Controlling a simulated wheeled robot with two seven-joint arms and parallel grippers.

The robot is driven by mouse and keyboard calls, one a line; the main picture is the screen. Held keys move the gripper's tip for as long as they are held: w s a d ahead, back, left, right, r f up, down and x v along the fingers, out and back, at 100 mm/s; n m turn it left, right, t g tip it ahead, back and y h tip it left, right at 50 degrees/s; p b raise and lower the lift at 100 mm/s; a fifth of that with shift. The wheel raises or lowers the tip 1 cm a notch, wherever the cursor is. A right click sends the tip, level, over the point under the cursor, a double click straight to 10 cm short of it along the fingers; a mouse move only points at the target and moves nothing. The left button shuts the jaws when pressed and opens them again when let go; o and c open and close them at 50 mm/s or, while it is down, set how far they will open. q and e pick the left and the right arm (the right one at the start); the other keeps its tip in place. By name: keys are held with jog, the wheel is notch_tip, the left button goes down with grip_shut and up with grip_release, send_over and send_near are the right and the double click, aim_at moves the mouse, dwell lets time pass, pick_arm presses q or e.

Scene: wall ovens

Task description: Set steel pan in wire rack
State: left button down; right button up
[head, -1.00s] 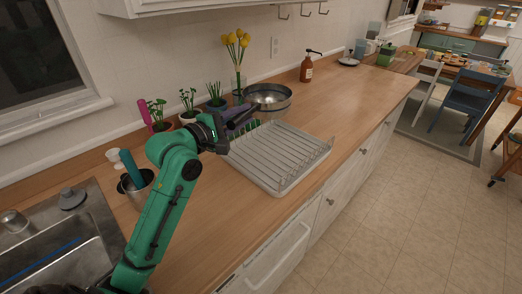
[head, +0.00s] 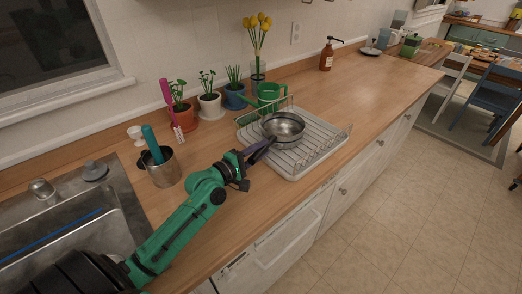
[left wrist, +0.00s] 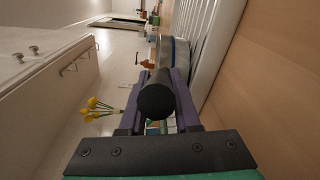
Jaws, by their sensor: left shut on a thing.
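The steel pan (head: 284,126) is a shiny round bowl-shaped pan, roughly level with its open side up. It is within the outline of the white wire rack (head: 318,158), toward its back left half. I cannot tell whether its base touches the rack's wires. My left gripper (head: 259,150) is shut on the pan's dark handle at the rack's left side. In the left wrist view, the black handle end (left wrist: 157,98) sits between the purple fingers, with the pan's side (left wrist: 178,62) close to the rack's white bars (left wrist: 208,45). My right gripper is out of view.
Potted plants (head: 209,104) and a vase of yellow flowers (head: 257,72) line the wall. A steel cup (head: 163,170) and the sink (head: 75,232) are at left. The counter right of the rack is clear.

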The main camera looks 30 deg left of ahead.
pick_arm(q)
jog(key=c, duration=1)
grip_release()
jog(key=shift+f, duration=0.1)
jog(key=shift+c, duration=0.2)
jog(key=o, duration=0.4)
jog(key=shift+s, duration=0.1)
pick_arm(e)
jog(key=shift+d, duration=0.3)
pick_arm(q)
jog(key=shift+r, duration=0.25)
jog(key=shift+s+f, duration=0.2)
jog(key=b+v, duration=0.4)
jog(key=v, duration=0.6)
jog(key=shift+s+a+f, duration=0.1)
jog(key=shift+s+a, duration=0.1)
jog(key=shift+s, duration=0.15)
jog(key=shift+s+r, duration=0.25)
jog(key=shift+s, duration=0.15)
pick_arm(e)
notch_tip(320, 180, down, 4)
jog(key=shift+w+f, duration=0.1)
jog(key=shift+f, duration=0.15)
